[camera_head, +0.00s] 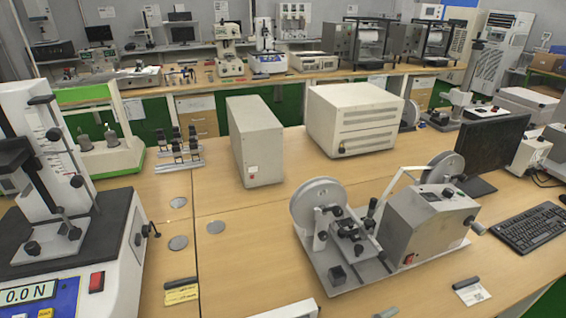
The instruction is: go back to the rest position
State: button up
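My gripper and arm do not show clearly anywhere in the head view. Whether the gripper is open, shut or holding anything cannot be seen. The task names no object. The wooden bench (230,270) in front of me carries test machines. A force tester (120,240) with a display reading 0.0 N stands at the left. A grey machine with wheels (420,225) stands at the right of centre.
A tall grey box (255,142) and a wide cream box (352,120) stand farther back. A monitor (492,150) and keyboard (535,228) are at the right. Flat grey discs (178,242) lie left of centre. The bench's front middle is mostly clear.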

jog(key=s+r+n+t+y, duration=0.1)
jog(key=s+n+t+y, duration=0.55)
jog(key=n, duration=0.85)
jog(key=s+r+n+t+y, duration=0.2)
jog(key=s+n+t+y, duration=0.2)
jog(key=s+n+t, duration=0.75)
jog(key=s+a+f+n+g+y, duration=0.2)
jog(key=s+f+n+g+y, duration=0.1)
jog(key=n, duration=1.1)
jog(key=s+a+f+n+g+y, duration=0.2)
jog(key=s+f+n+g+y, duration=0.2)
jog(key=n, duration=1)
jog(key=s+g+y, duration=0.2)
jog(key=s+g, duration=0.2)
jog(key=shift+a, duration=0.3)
